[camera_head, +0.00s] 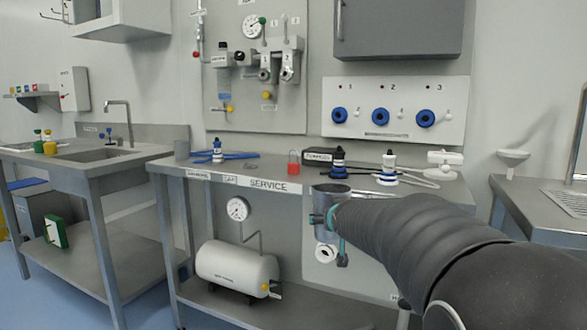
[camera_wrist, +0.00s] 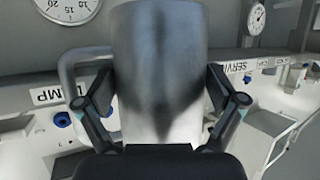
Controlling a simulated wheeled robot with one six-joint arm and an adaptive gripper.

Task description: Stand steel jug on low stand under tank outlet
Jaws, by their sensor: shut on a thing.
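The steel jug (camera_wrist: 160,65) fills the middle of the wrist view, with its handle at its left side. My gripper (camera_wrist: 160,100) is shut on its body, one finger on each side. In the head view the jug (camera_head: 331,190) shows at the end of my arm, in front of the service bench, with its lower part partly covered. My gripper (camera_head: 337,216) is mostly hidden there by my arm. The white tank (camera_head: 237,266) lies on the bench's lower shelf, left of the jug. Its outlet with a yellow part (camera_head: 267,287) is at the right end. I cannot make out the low stand.
The service bench (camera_head: 240,180) carries a red padlock (camera_head: 294,163) and blue-white fittings (camera_head: 338,168). A gauge (camera_head: 238,209) rises above the tank. A sink bench (camera_head: 100,157) stands left and another bench (camera_head: 510,190) right. Floor shows between the left benches.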

